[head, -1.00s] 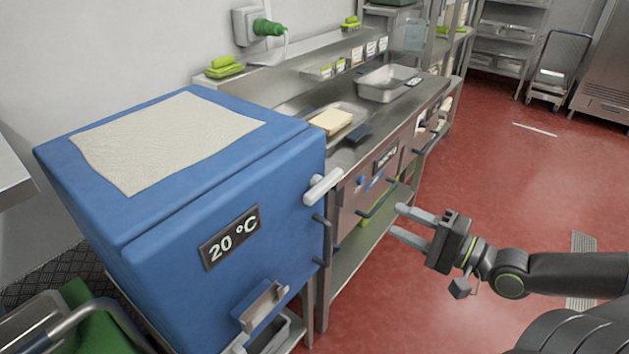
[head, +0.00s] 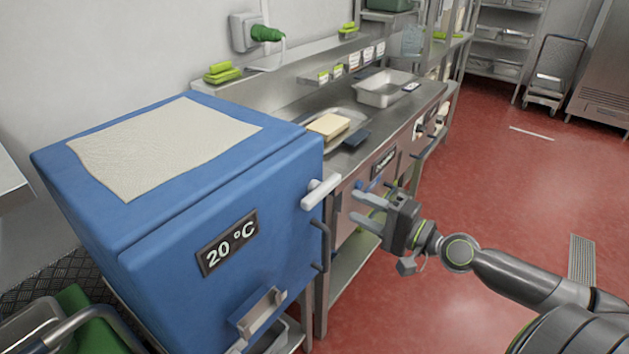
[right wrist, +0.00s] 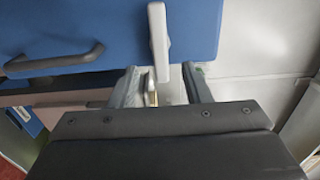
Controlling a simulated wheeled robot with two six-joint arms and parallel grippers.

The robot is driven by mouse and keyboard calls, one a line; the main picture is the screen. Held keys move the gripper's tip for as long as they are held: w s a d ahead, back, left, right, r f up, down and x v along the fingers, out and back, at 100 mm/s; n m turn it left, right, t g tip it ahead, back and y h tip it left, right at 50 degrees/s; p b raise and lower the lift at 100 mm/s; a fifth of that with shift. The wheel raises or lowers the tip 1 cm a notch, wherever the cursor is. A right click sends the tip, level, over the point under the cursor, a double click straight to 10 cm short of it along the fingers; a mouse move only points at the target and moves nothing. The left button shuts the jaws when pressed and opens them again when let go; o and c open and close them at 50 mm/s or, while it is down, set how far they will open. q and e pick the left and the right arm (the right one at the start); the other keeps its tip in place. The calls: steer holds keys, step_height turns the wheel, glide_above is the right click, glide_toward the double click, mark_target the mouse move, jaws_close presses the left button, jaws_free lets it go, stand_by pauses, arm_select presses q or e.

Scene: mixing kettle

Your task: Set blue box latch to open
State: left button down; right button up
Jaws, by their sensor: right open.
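The blue box (head: 150,240) stands at the left with a "20 °C" plate (head: 227,243) on its front. Its pale latch (head: 320,191) sits at the upper right edge of the front, slanting up to the right. In the right wrist view the latch (right wrist: 158,42) is a light bar at the blue face's edge, just ahead of the fingers. My right gripper (head: 362,210) is open and empty, to the right of the latch and apart from it in the head view. In the right wrist view its fingers (right wrist: 162,90) straddle the line of the latch. My left gripper is not in view.
A dark handle (head: 322,246) sticks out below the latch, and a metal bracket (head: 262,312) is lower on the front. A steel counter (head: 385,128) with trays runs behind the box.

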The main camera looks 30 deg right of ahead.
mark_target(326, 193)
steer(key=p+x, duration=0.5)
steer(key=x, duration=0.2)
steer(key=shift+w+r+p, duration=0.1)
steer(key=shift+r+p, duration=0.05)
steer(key=shift+p, duration=0.15)
steer(key=shift+f, duration=0.2)
steer(key=shift+w+a, duration=0.25)
steer(key=shift+w, duration=0.25)
steer(key=shift+c, duration=0.3)
